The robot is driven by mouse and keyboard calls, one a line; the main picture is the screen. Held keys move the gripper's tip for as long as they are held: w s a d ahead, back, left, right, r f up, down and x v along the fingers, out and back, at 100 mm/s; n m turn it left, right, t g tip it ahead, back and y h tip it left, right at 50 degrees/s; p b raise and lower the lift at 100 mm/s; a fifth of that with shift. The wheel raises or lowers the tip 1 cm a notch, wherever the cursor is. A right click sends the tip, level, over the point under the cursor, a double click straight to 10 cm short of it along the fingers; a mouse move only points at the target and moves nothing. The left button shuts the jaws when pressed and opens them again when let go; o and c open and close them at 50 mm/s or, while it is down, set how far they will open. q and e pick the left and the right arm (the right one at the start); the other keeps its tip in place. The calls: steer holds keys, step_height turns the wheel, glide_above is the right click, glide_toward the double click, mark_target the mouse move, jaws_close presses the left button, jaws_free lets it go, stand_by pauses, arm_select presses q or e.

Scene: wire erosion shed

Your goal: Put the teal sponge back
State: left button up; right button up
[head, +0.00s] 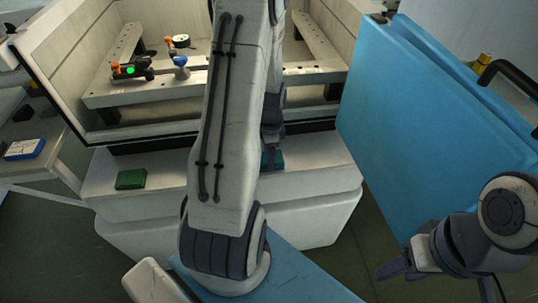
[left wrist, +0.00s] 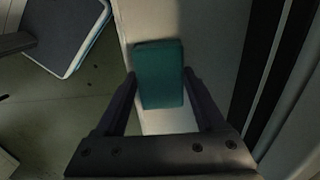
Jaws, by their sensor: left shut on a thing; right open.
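The teal sponge (head: 279,160) is at the white ledge in front of the machine's open tank, mostly hidden behind my left arm in the head view. In the left wrist view the teal sponge (left wrist: 160,75) lies between the two fingers, over the pale ledge (left wrist: 166,122). My left gripper (head: 271,150) points down and is shut on it. I cannot tell whether the sponge touches the ledge. My right gripper (head: 392,268) is open and empty at the lower right, away from the sponge.
A green block (head: 130,179) lies on the ledge (head: 160,200) to the left. The tank holds a metal frame (head: 120,92) with small fixtures. A large blue door (head: 420,110) stands at the right. A blue-and-white box (head: 24,149) lies on a side table at the left.

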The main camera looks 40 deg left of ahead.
arm_select(q)
steer(key=shift+f, duration=0.2)
steer(key=o, duration=1.2)
steer(key=shift+c, duration=0.2)
steer(key=shift+r, duration=0.1)
